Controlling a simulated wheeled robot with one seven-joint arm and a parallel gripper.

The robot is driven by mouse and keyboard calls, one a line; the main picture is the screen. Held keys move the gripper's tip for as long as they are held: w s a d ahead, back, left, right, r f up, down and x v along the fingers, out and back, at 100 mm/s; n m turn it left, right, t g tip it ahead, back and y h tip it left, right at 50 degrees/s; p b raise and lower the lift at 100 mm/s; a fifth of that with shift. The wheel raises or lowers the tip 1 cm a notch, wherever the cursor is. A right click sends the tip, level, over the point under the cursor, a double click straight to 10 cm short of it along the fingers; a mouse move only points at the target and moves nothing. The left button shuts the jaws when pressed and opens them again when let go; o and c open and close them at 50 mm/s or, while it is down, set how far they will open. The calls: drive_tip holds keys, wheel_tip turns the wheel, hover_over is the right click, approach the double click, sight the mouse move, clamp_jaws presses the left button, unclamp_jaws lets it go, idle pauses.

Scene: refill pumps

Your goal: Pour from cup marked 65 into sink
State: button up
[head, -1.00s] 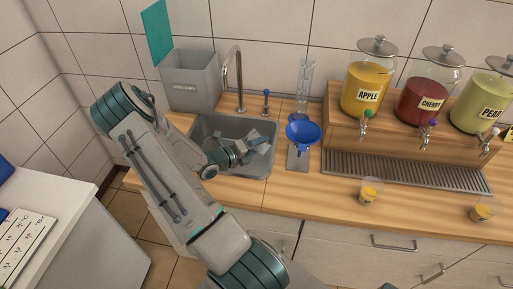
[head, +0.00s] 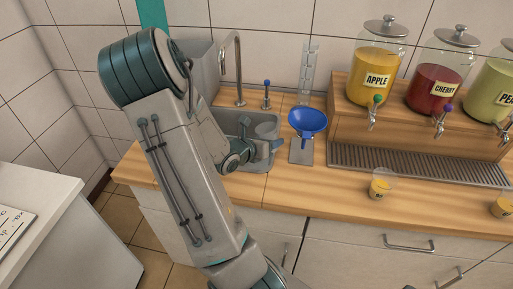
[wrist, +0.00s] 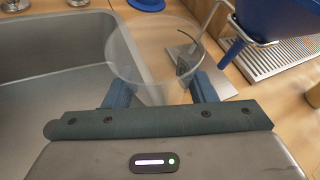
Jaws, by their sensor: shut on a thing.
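My gripper (wrist: 162,90) is shut on a clear cup (wrist: 140,48), with one blue finger on each side of it. The cup looks empty or nearly so, and I cannot read a mark on it. In the head view my gripper (head: 262,149) is at the front right of the sink, with my arm covering much of the left side. The grey metal sink (head: 263,128) is partly hidden behind my arm. In the wrist view the sink (wrist: 50,100) lies to the left, with the cup near its right edge.
A blue funnel (head: 308,121) on a stand is just right of the sink. A tap (head: 238,65) rises behind it. Juice dispensers (head: 376,75) stand above a drip tray (head: 415,165) at right. Two small cups with yellow liquid, one nearer (head: 380,188), stand on the wooden counter (head: 320,190).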

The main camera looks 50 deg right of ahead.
drive_tip(key=shift+s+f+m+t+b, duration=0.2)
drive_tip(key=shift+m+t+b, duration=0.1)
drive_tip(key=shift+m+b, duration=0.15)
drive_tip(key=shift+r, duration=0.2)
drive_tip(key=s+b, duration=0.1)
drive_tip(key=s+m+b, duration=0.1)
drive_tip(key=s, duration=0.1)
drive_tip(key=shift+d+r+t+b, duration=0.15)
drive_tip(key=shift+r+t+b, duration=0.15)
drive_tip(key=shift+r+b, duration=0.1)
drive_tip(key=shift+s+r+m+t+b, duration=0.15)
drive_tip(key=shift+s+r+b, duration=0.1)
drive_tip(key=shift+s+b, duration=0.15)
drive_tip(key=shift+s+r+m+t+b, duration=0.15)
drive_tip(key=shift+s+r+b, duration=0.1)
drive_tip(key=shift+s, duration=0.25)
drive_tip(key=shift+s+r, duration=0.1)
